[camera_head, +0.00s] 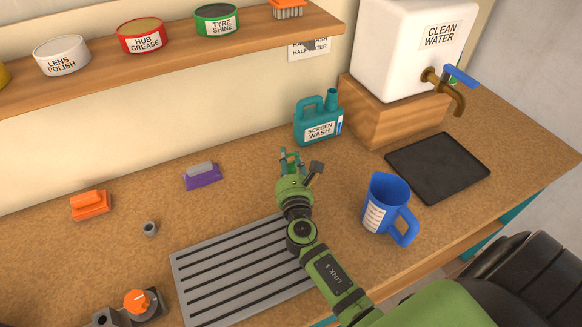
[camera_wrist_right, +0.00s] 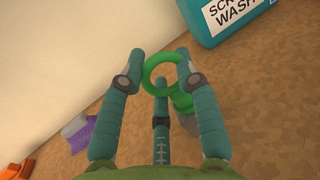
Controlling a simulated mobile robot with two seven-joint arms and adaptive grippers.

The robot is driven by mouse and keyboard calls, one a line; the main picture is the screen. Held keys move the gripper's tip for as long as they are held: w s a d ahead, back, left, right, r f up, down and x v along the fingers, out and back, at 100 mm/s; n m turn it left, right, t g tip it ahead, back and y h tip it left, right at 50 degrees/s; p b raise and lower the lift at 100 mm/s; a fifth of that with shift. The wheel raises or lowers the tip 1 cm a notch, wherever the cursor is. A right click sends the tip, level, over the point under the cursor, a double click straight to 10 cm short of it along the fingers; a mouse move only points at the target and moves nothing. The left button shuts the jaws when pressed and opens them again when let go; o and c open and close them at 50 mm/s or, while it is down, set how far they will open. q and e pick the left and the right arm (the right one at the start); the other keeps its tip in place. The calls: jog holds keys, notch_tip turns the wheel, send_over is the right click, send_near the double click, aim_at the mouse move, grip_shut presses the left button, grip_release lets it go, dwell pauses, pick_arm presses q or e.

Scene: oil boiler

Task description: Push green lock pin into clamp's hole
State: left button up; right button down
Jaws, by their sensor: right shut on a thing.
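My right gripper (camera_head: 291,158) is above the worktop, just in front of the teal screen wash jug. In the right wrist view, its fingers (camera_wrist_right: 160,75) are shut on the green lock pin (camera_wrist_right: 147,80), whose bright green ring shows between the fingertips. A greenish-grey part (camera_wrist_right: 184,103) shows below the ring, partly behind the fingers; I cannot tell whether it belongs to the pin. A dark fitting with an orange knob (camera_head: 139,302) sits at the lower left in the head view; I cannot tell if it is the clamp. My left gripper is out of view.
A slotted grey tray (camera_head: 240,268) lies under my right forearm. A blue measuring jug (camera_head: 378,200) stands to its right. The screen wash jug (camera_head: 317,122) stands close behind the gripper. A purple brush (camera_head: 203,177) and orange item (camera_head: 90,206) lie left, with bare worktop between.

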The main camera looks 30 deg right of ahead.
jog(key=shift+r+p, duration=0.3)
jog(key=shift+r, duration=0.2)
notch_tip(320, 180, up, 4)
jog(key=shift+p, duration=1.1)
jog(key=s+d+r+p, duration=0.2)
jog(key=s+d+r, duration=0.4)
jog(key=s, duration=0.3)
jog(key=shift+s+d, duration=0.3)
jog(key=shift+d, duration=0.1)
